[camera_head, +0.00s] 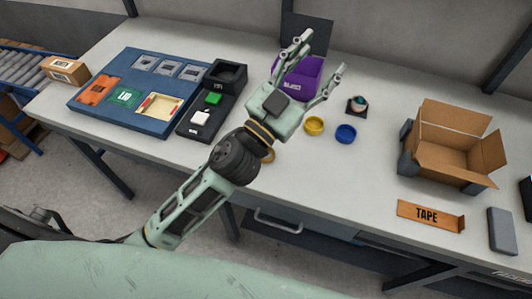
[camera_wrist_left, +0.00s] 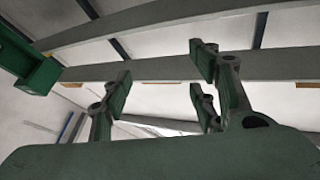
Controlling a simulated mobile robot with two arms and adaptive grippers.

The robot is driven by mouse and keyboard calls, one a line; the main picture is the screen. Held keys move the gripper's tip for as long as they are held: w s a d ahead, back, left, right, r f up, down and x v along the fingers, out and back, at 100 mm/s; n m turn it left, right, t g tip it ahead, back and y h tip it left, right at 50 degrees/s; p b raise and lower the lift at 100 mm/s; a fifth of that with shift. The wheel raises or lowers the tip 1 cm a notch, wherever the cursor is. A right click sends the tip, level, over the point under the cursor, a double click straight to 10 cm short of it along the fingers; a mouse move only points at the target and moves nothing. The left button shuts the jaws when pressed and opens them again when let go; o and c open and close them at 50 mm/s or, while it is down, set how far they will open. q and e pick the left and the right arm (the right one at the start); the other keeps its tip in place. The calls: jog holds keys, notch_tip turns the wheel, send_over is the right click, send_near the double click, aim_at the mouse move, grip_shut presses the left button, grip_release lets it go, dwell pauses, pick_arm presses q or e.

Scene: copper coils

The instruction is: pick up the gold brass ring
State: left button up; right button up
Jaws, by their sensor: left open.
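A yellow-gold ring-like piece (camera_head: 314,126) sits on the grey table, just right of my left wrist, beside a blue one (camera_head: 346,133). Another brass-coloured round edge (camera_head: 268,157) shows near the table's front, mostly hidden by my left arm. I cannot tell for sure which is the gold brass ring. My left gripper (camera_head: 321,56) is open and empty, raised over the table with its fingers pointing away, past both pieces. In the left wrist view its spread fingers (camera_wrist_left: 165,85) show against ceiling beams, with no ring in sight. My right gripper is not in view.
A purple bin (camera_head: 299,82) stands behind my left gripper. A small dark pad (camera_head: 357,109) holds a round piece. A blue tray (camera_head: 85,105) lies left, an open cardboard box (camera_head: 435,158) right, with a TAPE sign (camera_head: 431,215) in front. The table's front middle is clear.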

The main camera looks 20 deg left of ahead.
pick_arm(q)
jog(key=s+d+r+m+g+h, duration=0.3)
jog(key=s+d+m+g+h, duration=0.2)
jog(key=d+m+g+h, duration=0.55)
jog(key=s+d+f+m+g+y, duration=0.2)
jog(key=s+d+f+m+g, duration=0.35)
jog(key=f+m+g, duration=0.2)
jog(key=a+f+m+g+y, duration=0.25)
jog(key=f+y, duration=0.35)
jog(key=f, duration=0.4)
jog(key=w+a+f+n+y, duration=0.2)
jog(key=w+a+f+y, duration=0.3)
jog(key=a, duration=0.7)
jog(key=w+a+f+n+y, duration=0.3)
jog(key=a+y, duration=0.5)
jog(key=a, duration=0.3)
jog(key=shift+h, duration=0.25)
notch_tip(320, 180, down, 7)
jog(key=p, duration=0.2)
jog(key=shift+a+r+p, duration=0.15)
jog(key=shift+r+p, duration=0.05)
jog(key=shift+p, duration=0.1)
jog(key=shift+f, duration=0.25)
